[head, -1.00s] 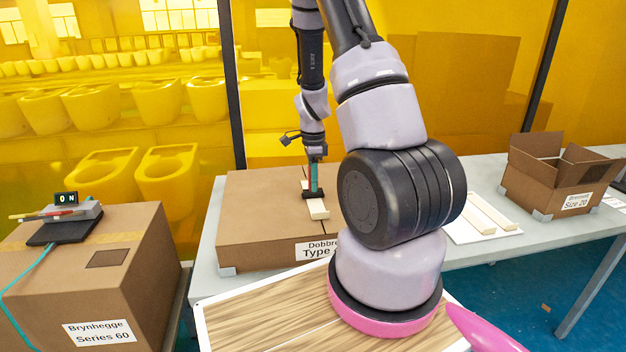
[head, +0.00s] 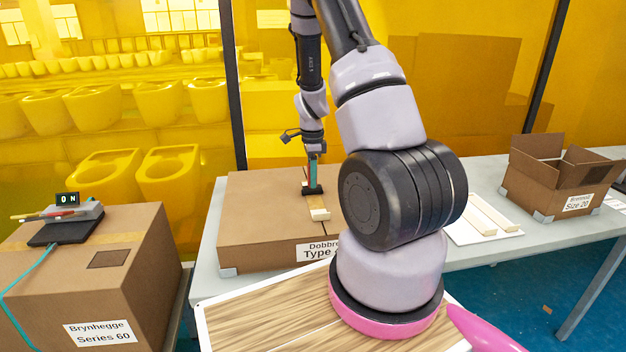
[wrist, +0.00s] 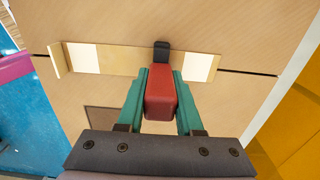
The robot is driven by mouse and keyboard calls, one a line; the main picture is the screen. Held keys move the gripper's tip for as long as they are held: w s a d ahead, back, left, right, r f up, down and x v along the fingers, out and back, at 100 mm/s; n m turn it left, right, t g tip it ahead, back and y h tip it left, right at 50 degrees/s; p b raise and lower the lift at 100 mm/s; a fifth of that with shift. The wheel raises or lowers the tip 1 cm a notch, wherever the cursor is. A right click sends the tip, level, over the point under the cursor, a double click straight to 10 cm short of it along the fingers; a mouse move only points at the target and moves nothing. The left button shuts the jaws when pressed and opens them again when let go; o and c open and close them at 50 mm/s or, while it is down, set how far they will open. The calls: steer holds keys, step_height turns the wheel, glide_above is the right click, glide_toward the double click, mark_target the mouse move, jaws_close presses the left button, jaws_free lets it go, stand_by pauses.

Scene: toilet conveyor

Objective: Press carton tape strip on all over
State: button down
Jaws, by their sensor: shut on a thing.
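The closed carton (head: 265,205) labelled Dobbre..., Type, lies flat on the grey table. A tape strip (wrist: 122,60) lies along its seam; it also shows in the head view (head: 318,204). In the wrist view the strip has a cream patch towards each end and a brown middle. Its left end stands up as a small flap. My gripper (wrist: 161,84), with teal fingers, is shut on a red block-shaped tool (wrist: 160,98). The tool's black tip (wrist: 162,50) is over the strip's middle; whether it touches is unclear. In the head view my gripper (head: 313,174) is above the carton.
An open carton (head: 550,185) stands at the right of the table (head: 500,243). Left of it lies a white sheet (head: 463,234) with pale strips. The Brynhegge carton (head: 100,275) at left carries a device (head: 68,220) reading ON. A wood-topped board (head: 265,318) is in front.

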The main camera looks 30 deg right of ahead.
steer(key=shift+w+d, duration=0.2)
steer(key=shift+w, duration=0.55)
steer(key=shift+w+d, duration=0.2)
steer(key=shift+w, duration=0.55)
steer(key=shift+w, duration=0.15)
steer(key=shift+w+d+f, duration=0.1)
steer(key=shift+w+d, duration=0.1)
steer(key=shift+w, duration=0.4)
steer(key=shift+w+d, duration=0.2)
steer(key=shift+w, duration=0.4)
steer(key=shift+s, duration=0.1)
steer(key=shift+s+a+r, duration=0.1)
steer(key=shift+s+a, duration=0.15)
steer(key=shift+s, duration=0.65)
steer(key=shift+s+a+r, duration=0.1)
steer(key=shift+s+a, duration=0.2)
steer(key=shift+s, duration=0.6)
steer(key=shift+s+a+r, duration=0.1)
steer(key=shift+s+a, duration=0.15)
steer(key=shift+s, duration=0.65)
steer(key=shift+s+a+f, duration=0.15)
steer(key=shift+s+a, duration=0.1)
steer(key=shift+s, duration=0.55)
steer(key=shift+s+a+f, duration=0.1)
steer(key=shift+s+a, duration=0.1)
steer(key=shift+s, duration=0.55)
steer(key=shift+s, duration=0.15)
